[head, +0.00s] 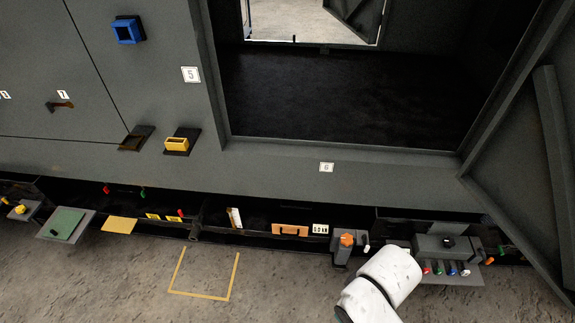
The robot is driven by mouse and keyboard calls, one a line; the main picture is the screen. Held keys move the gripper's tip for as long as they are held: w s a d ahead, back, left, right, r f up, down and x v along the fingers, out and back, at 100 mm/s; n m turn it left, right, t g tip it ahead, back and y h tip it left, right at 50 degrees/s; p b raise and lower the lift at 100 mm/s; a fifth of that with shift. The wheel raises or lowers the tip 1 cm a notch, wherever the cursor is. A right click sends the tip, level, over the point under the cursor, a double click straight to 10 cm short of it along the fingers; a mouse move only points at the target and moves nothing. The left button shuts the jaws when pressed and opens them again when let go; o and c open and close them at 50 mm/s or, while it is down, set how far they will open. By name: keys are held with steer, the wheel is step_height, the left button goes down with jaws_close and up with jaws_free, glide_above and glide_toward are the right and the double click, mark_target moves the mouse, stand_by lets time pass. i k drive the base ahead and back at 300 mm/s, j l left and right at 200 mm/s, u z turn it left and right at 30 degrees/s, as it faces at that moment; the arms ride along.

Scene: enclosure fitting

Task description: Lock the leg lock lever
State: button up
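I cannot tell for sure which part is the leg lock lever. Along the low ledge, a grey block carries an orange knob (347,240), with a small white peg (367,247) just to its right. A brown handle (60,105) sits on the left wall panel beside label 7. My white arm reaches up from the bottom, in front of the ledge between the orange knob and the coloured knobs. I cannot make out my gripper's fingers.
The dark enclosure opening (340,100) is above the ledge, with an open door panel (525,150) at right. Blue (127,31) and yellow (177,144) frames stick out at left. A green plate (64,223) juts out low left. The floor with a yellow outline (203,296) is clear.

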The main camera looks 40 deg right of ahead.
mark_target(367, 248)
steer(key=k+j+z, duration=0.15)
steer(key=z, duration=0.2)
steer(key=k+z, duration=0.35)
steer(key=k+j+z, duration=0.1)
steer(key=z, duration=0.25)
